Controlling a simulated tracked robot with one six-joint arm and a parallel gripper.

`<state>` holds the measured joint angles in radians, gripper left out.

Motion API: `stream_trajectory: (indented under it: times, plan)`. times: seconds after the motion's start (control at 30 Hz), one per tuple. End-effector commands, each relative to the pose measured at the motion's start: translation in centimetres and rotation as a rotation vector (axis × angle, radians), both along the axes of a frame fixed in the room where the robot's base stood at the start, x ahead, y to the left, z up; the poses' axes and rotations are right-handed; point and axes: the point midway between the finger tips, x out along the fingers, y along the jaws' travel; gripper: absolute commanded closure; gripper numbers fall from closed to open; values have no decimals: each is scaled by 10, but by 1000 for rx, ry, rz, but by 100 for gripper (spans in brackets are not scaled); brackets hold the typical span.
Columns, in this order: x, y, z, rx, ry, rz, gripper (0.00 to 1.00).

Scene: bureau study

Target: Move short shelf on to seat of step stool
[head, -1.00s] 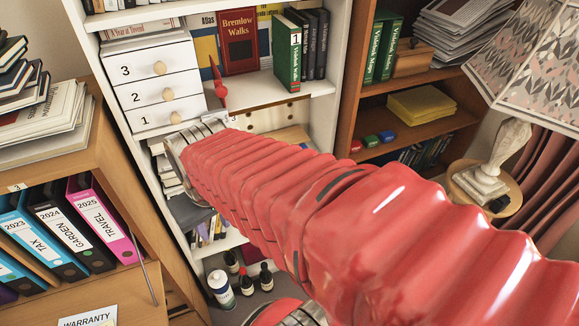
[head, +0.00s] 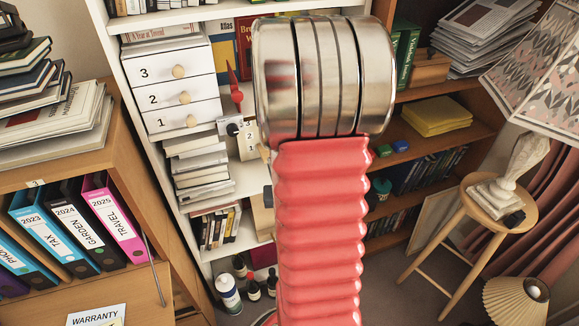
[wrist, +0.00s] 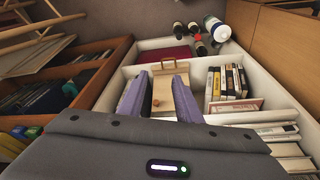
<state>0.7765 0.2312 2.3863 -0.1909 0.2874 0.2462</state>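My gripper (wrist: 160,72) shows in the wrist view as two purple fingers standing apart, with nothing clearly held between them. Beyond and between the fingers is a pale wooden piece (wrist: 186,100) with an arched handle-like end (wrist: 178,67), inside the white bookcase. I cannot tell whether this is the short shelf. A small orange knob (wrist: 155,102) shows between the fingers. In the head view my raised arm hides the gripper and the middle of the bookcase. I cannot make out a step stool in either view.
The white bookcase (head: 150,20) holds drawers (head: 178,95), stacked books (head: 197,160) and upright books. Bottles (head: 228,292) stand at its foot. A brown bookcase (head: 440,130) is to the right, with a round wooden table (head: 487,205) bearing a lamp base. A desk unit (head: 130,290) with binders is left.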

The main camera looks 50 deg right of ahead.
Motion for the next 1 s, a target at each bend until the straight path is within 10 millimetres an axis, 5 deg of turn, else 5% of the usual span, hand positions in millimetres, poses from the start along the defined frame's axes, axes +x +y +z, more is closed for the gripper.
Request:
stream_trajectory:
  times: [0.6, 0.8, 1.0]
  plan:
    - [-8, -115, -126, -46, -406, -432, 69]
    - [1, -138, -143, -31, -640, -563, 69]
    - [21, -152, -134, 17, -909, -661, 69]
